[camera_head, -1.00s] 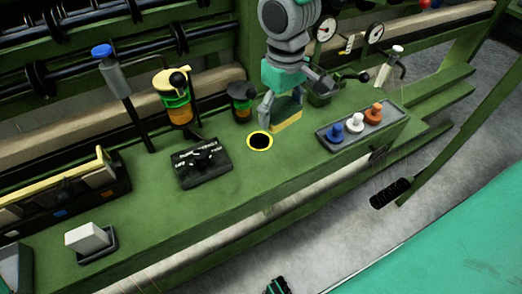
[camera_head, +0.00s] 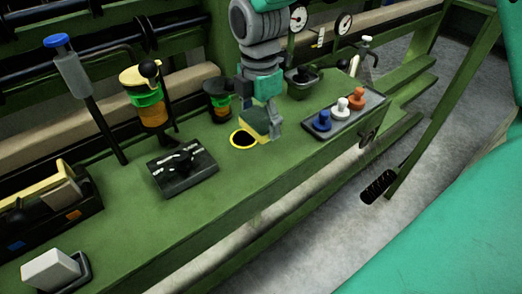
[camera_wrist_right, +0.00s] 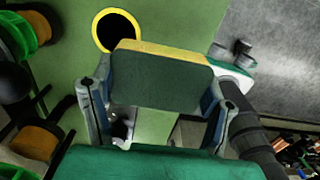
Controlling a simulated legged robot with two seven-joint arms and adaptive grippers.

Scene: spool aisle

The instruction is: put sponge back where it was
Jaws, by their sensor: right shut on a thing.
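The sponge (camera_head: 255,123) has a dark green face and a yellow layer. My right gripper (camera_head: 262,114) is shut on it and holds it beside the yellow-ringed hole (camera_head: 243,138) in the green bench top. In the right wrist view the sponge (camera_wrist_right: 160,83) sits between the two fingers, its yellow edge away from the palm. The yellow-ringed hole (camera_wrist_right: 117,31) shows just beyond it, partly covered by the sponge's edge. I cannot tell whether the sponge touches the bench. My left gripper is not in view.
A black switch box (camera_head: 183,171) stands left of the hole. A grey tray with blue, white and orange knobs (camera_head: 345,118) lies to the right. A small dark tray (camera_head: 304,85) is behind. A white block (camera_head: 50,269) sits front left. Bench between is clear.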

